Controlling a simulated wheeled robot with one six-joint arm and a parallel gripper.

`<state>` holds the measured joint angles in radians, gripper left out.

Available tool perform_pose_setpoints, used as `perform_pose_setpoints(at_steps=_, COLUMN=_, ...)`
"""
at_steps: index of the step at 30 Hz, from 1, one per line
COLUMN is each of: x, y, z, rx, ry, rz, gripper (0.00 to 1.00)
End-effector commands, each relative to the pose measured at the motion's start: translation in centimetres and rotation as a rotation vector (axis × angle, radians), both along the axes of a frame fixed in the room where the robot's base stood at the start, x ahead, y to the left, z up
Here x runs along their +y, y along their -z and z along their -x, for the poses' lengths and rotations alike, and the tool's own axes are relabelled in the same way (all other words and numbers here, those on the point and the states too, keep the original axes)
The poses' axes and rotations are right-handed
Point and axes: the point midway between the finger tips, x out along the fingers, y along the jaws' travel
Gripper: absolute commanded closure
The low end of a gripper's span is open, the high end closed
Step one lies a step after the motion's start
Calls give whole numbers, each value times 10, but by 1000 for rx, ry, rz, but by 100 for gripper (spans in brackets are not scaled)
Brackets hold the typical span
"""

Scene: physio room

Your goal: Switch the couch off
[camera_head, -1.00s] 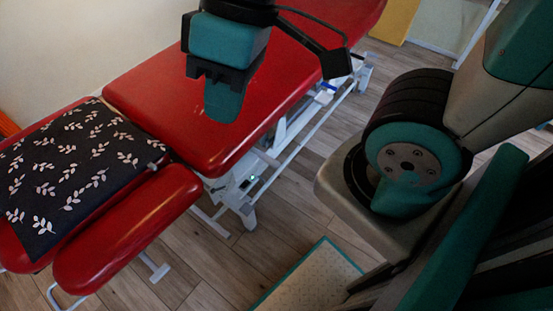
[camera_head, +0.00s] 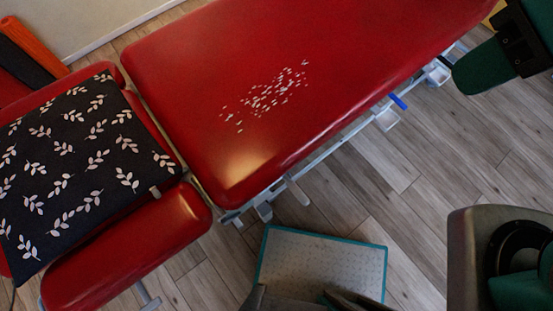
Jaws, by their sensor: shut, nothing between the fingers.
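The red padded couch (camera_head: 190,70) runs from the left to the top right, with a white metal frame (camera_head: 290,190) partly showing under its near edge. A blue lever or tab (camera_head: 398,101) sticks out at that edge, towards the right. No switch or lit lamp on the couch shows now; the couch top hides most of the underframe. My gripper (camera_head: 464,78) is at the upper right, beyond the near edge of the couch. Its teal fingers are shut and appear empty. I cannot tell whether it touches the frame beside it.
A dark cushion or cloth with white leaves (camera_head: 75,170) lies on the head section, beside a red armrest (camera_head: 130,250). White flecks (camera_head: 265,95) are scattered on the couch. Rolled dark and orange items (camera_head: 30,45) stand at the far left. Wood floor (camera_head: 400,190) is open at right.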

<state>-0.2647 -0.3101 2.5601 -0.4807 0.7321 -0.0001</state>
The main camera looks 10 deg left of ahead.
Motion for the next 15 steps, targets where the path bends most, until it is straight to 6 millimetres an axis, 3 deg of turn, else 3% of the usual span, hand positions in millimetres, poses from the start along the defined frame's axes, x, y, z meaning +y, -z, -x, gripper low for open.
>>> perform_pose_setpoints(at_steps=10, x=0, y=4, z=-1, rx=0, ry=3, rz=-1, gripper=100)
perform_pose_setpoints(at_steps=13, x=1, y=21, z=-4, rx=2, ry=25, rz=-2, gripper=100)
perform_pose_setpoints(at_steps=15, x=2, y=42, z=-9, rx=7, ry=54, rz=-3, gripper=100)
